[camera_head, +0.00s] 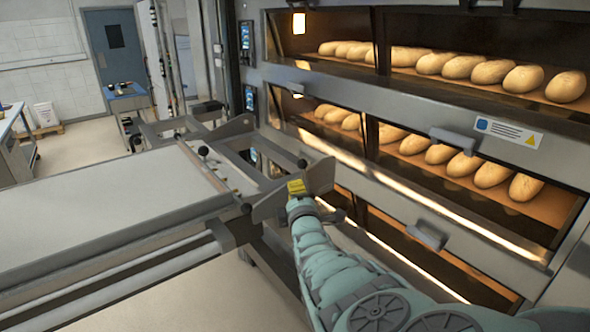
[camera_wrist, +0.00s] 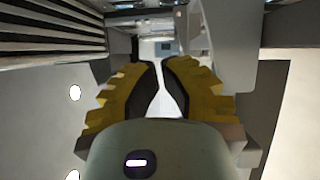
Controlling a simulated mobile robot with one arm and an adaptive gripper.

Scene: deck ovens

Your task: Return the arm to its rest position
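My arm reaches forward from the lower right in the head view, over the front of the deck ovens. My gripper (camera_head: 297,187) is at its far end, seen as a small yellow block close to the grey metal bracket of the loader. In the wrist view, its yellow fingers with dark pads (camera_wrist: 160,75) stand a little apart, with a pale gap between them. Nothing is held between them. Whether the fingers touch the bracket cannot be told.
The deck oven (camera_head: 430,185) on the right holds loaves (camera_head: 462,67) on two lit decks. Oven handles (camera_head: 427,236) jut out beside my arm. The loader (camera_head: 95,220) with its pale flat bed fills the left. Open floor (camera_head: 80,155) lies beyond it, towards a blue door (camera_head: 113,60).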

